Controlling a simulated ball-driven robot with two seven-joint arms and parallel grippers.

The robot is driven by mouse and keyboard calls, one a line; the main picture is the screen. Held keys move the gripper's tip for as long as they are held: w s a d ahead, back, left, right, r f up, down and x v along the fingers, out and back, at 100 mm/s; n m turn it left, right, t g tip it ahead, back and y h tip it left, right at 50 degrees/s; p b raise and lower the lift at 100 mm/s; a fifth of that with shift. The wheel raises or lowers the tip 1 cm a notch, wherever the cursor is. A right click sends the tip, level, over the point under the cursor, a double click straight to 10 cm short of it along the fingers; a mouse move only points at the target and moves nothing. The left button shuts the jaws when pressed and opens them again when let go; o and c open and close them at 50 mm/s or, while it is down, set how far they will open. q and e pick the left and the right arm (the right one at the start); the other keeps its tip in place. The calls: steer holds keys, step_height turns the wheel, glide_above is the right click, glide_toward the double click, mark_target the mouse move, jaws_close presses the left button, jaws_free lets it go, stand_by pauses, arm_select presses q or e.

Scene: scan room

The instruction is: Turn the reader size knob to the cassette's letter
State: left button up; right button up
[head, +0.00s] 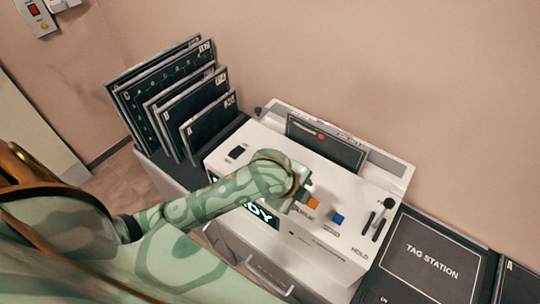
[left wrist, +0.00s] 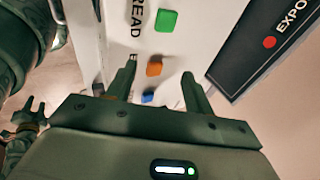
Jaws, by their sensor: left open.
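The white reader (head: 285,150) stands against the wall. My left gripper (head: 303,196) is over its top, close to the orange button (head: 313,203). In the left wrist view the open, empty fingers (left wrist: 159,70) straddle the line of the orange button (left wrist: 155,66) and blue button (left wrist: 148,96); contact cannot be told. The green button (left wrist: 166,20) lies beyond. I cannot make out a lettered size knob; my arm hides part of the reader. Cassettes marked C, B and A (head: 208,125) stand in a rack at left. A small forked shape (left wrist: 28,120), apparently my right gripper, is low left.
The blue button (head: 338,218) and dark levers (head: 367,223) near HOLD are right of my gripper. A dark panel (head: 325,145) rises behind it. A black TAG STATION board (head: 430,262) lies at right. The lit display (head: 262,212) is partly hidden by my arm.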

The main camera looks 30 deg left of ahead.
arm_select(q)
steer(key=w+m, duration=0.1)
steer(key=w+r+m+g, duration=0.1)
steer(key=m, duration=0.1)
steer(key=w+r+m, duration=0.1)
steer(key=m, duration=0.1)
steer(key=shift+w+a+r+g, duration=0.15)
steer(key=shift+w+a+g, duration=0.15)
steer(key=w+a+r+m+g+y, duration=0.2)
steer(key=w+a+r+m+g, duration=0.2)
steer(key=a+r+m, duration=0.55)
steer(key=a+f+b, duration=0.1)
steer(key=f, duration=0.3)
steer(key=a+f+n+b, duration=0.1)
steer(key=f, duration=0.4)
steer(key=a+f+n+b, duration=0.1)
steer(key=f+b, duration=0.1)
steer(key=f, duration=0.3)
steer(key=shift+w+a+f, duration=0.1)
steer(key=shift+w+a, duration=0.1)
steer(key=shift+a, duration=0.15)
steer(key=shift+f, duration=0.55)
steer(key=c, duration=1)
